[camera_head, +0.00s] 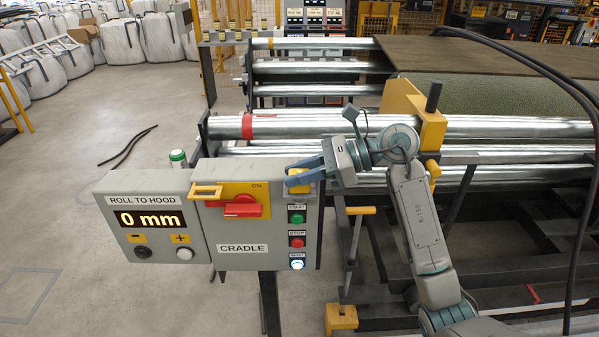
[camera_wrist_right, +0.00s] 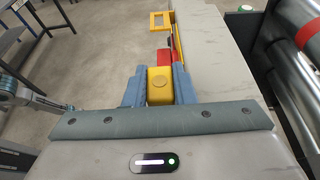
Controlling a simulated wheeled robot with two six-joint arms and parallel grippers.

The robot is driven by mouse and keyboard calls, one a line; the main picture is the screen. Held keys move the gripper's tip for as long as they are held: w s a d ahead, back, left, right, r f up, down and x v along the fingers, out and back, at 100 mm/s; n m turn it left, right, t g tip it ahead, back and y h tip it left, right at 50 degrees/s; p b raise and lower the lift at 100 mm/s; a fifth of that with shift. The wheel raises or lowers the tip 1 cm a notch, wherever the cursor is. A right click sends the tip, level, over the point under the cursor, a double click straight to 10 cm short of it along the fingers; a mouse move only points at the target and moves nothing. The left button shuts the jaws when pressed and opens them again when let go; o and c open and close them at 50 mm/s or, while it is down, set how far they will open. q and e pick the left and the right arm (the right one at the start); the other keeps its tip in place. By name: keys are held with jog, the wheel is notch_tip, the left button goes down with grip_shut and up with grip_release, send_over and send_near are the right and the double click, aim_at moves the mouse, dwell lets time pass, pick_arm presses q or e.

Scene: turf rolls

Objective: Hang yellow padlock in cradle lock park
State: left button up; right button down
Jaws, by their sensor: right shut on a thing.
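The yellow padlock (camera_head: 298,188) is at the top right corner of the grey cradle box (camera_head: 242,262). My right gripper (camera_head: 300,179) reaches in from the right, with its blue fingers closed on the padlock. In the right wrist view the padlock body (camera_wrist_right: 160,86) sits between both fingers. Its shackle is hidden, and I cannot tell whether it touches a holder. On the box, a red switch handle (camera_head: 240,210) lies level on a yellow plate marked ON. A yellow open frame (camera_head: 205,191) sticks out at its left. My left gripper is not in view.
Green, red and white-blue buttons (camera_head: 297,242) sit just below the padlock. Steel rollers (camera_head: 300,127) and a yellow block (camera_head: 412,108) stand behind and beside my right arm. Open floor lies left.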

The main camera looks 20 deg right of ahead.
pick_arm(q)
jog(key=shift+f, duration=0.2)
pick_arm(e)
jog(key=shift+f, duration=0.2)
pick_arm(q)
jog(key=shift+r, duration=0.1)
pick_arm(e)
jog(key=c, duration=1.1)
grip_release()
jog(key=shift+r, duration=0.1)
pick_arm(q)
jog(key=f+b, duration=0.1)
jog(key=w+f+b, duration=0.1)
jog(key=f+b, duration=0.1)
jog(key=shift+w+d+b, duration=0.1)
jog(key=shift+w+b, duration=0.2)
jog(key=shift+b, duration=0.05)
pick_arm(e)
jog(key=v, duration=1.1)
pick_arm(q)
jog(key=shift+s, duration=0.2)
pick_arm(e)
jog(key=shift+a, duration=0.1)
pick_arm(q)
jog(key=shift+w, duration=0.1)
